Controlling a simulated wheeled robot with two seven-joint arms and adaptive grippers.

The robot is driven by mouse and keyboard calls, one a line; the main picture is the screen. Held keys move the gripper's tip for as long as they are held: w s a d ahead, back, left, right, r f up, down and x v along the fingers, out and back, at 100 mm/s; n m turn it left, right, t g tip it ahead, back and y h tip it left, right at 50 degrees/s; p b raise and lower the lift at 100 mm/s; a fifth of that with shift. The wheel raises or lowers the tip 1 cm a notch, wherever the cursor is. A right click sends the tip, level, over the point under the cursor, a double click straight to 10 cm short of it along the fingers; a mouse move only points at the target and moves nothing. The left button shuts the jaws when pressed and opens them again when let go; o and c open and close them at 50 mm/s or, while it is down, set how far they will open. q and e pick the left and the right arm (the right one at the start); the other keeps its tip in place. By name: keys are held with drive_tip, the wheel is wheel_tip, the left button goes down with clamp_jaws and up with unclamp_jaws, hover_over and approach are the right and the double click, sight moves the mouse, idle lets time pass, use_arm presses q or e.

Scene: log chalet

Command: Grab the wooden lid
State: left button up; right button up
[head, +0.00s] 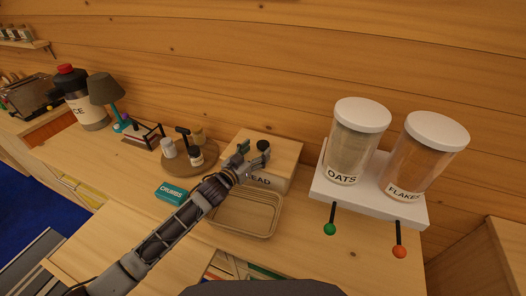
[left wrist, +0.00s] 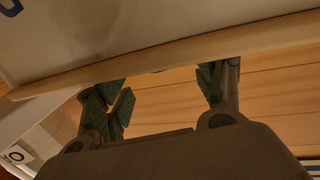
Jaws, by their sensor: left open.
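The wooden lid (head: 285,148) is a flat pale board with a round dark knob (head: 263,146), lying on the bread box (head: 270,181) against the back wall. My left gripper (head: 253,154) is open at the lid's front left, its green-padded fingers close to the knob. In the left wrist view, the open gripper (left wrist: 165,92) is in front of the lid's pale edge (left wrist: 150,65), with the box face above it in the picture. The knob is almost wholly hidden there, and I cannot tell whether the fingers touch it. My right gripper is not in view.
A beige basket (head: 244,221) stands in front of the box, under my left wrist. Left are a teal crumbs box (head: 171,193) and a round tray (head: 204,168) with small jars. Right, a white dispenser stand (head: 325,187) holds oats (head: 354,145) and flakes (head: 420,160) jars.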

sight(263, 143)
use_arm(q)
drive_tip(key=shift+w, duration=0.1)
idle(0.3)
drive_tip(key=shift+p+x, duration=0.5)
drive_tip(key=shift+x, duration=2.05)
drive_tip(key=shift+a, duration=0.1)
drive_tip(key=c, duration=1.5)
drive_tip(key=shift+r, duration=0.1)
clamp_jaws()
drive_tip(key=shift+r, duration=5)
